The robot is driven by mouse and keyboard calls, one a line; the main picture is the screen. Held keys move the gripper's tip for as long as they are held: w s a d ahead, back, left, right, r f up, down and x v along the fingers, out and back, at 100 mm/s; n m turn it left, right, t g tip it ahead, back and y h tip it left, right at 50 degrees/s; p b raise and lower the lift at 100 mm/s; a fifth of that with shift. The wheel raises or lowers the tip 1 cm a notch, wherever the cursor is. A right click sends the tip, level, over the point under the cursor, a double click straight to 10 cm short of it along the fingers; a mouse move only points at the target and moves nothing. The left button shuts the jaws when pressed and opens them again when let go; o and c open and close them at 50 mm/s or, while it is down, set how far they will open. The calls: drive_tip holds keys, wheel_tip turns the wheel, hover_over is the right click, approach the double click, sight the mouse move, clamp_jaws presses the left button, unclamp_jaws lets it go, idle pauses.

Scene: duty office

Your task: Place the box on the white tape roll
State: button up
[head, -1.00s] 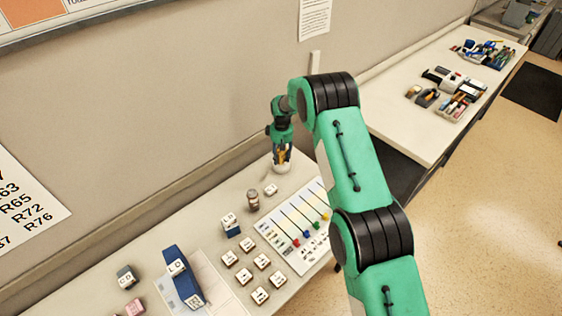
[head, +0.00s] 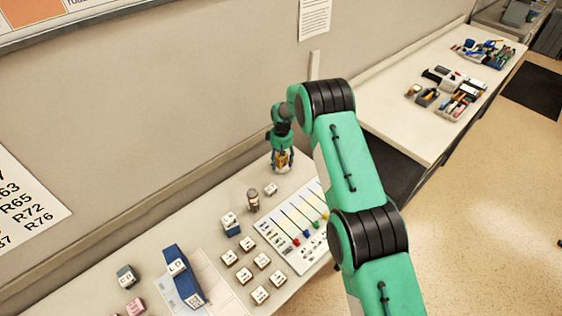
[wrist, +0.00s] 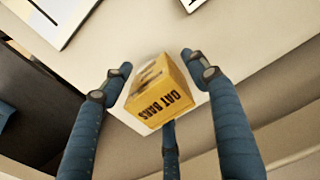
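The yellow box lettered OAT BARS (wrist: 168,95) sits between my gripper's spread fingers in the wrist view, with gaps showing at the sides. In the head view the box (head: 283,159) is a small yellow patch inside my gripper (head: 282,165), low over the far end of the near table. The white tape roll (head: 281,170) shows only as a pale edge under the box. In the wrist view a white edge (wrist: 138,124) shows beside the box's lower left. The box seems to rest on the roll, but the contact is hidden. My gripper is open around the box.
A small brown jar (head: 253,200) and a white labelled cube (head: 271,189) stand close to my gripper. Several labelled cubes, a chart with coloured sliders (head: 297,225) and a blue binder (head: 184,278) lie nearer. A wall runs close behind the table.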

drive_tip(key=shift+r, duration=0.15)
drive_tip(key=shift+d+r+b, duration=0.1)
drive_tip(key=shift+r+b, duration=0.4)
drive_tip(key=shift+r, duration=5.5)
